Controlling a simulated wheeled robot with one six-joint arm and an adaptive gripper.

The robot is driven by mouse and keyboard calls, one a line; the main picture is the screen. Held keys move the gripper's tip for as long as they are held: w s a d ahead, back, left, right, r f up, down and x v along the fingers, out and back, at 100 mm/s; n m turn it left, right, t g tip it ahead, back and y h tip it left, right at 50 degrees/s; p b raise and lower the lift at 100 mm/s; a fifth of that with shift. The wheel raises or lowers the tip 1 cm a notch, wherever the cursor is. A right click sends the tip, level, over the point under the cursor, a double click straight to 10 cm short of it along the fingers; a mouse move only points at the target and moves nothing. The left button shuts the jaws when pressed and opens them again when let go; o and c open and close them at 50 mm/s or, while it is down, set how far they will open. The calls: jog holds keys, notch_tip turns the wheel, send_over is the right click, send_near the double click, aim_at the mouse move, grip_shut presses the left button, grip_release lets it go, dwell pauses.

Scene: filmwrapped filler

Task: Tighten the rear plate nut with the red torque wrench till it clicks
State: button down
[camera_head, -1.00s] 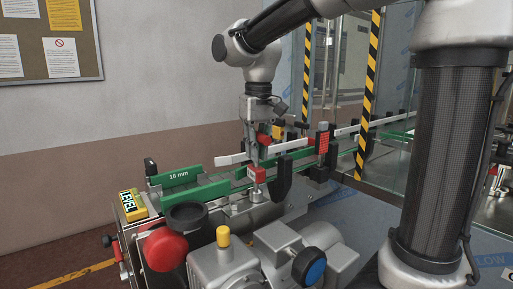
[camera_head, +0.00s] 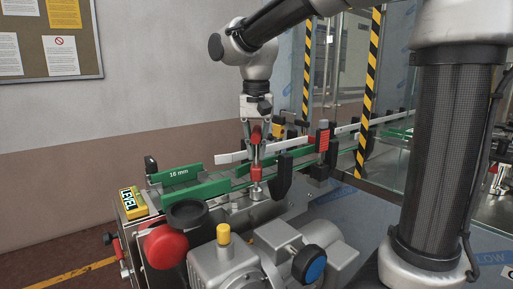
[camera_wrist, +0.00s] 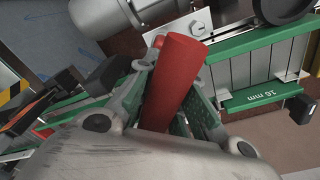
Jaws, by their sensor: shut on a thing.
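My gripper (camera_head: 256,146) points down over the conveyor and is shut on the red torque wrench (camera_head: 256,174). The wrench stands about upright below the fingers. Its lower end is close to a grey metal piece (camera_head: 257,190) beside the green rail; I cannot tell whether they touch. In the wrist view the wrench's thick red handle (camera_wrist: 176,78) lies between the fingers and hides what is behind it. A bolt or nut (camera_wrist: 197,28) shows on a pale plate there; I cannot tell whether it is the rear plate nut.
Green guide rails (camera_head: 202,190), one marked 16 mm, run along the conveyor. A yellow LEVEL block (camera_head: 132,203), a red knob (camera_head: 166,246), a grey motor (camera_head: 225,265) and a blue-capped black knob (camera_head: 309,265) are in front. Black brackets (camera_head: 283,176) stand close right of the wrench.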

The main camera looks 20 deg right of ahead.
jog(key=shift+m, duration=1.6)
jog(key=m, duration=0.3)
